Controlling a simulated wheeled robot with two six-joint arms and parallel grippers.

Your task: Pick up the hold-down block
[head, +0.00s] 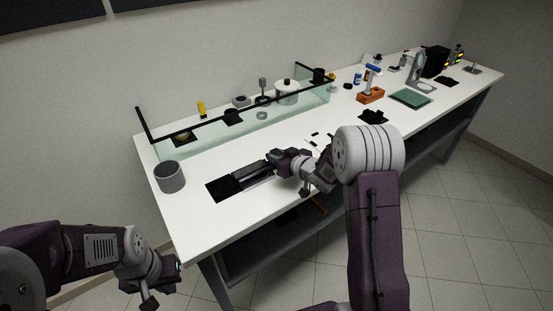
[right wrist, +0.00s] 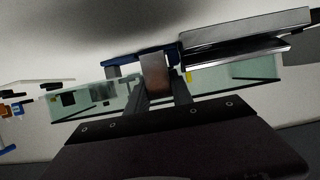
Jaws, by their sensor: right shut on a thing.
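My right gripper (head: 272,166) is over the front of the white table, at the right end of a long dark metal device (head: 250,173). In the right wrist view, the right gripper's fingers (right wrist: 160,95) are shut on a brownish, coppery block (right wrist: 155,72), which appears to be the hold-down block. A blue part (right wrist: 122,69) lies across the far end of the block; whether they touch is unclear. The block cannot be made out in the head view. My left gripper (head: 168,280) is off the table's near left side, its jaws unclear.
A grey cup (head: 169,177) stands at the left table end. A glass screen (head: 240,118) runs along the back. An orange block (head: 370,96) and green pad (head: 410,98) are further right.

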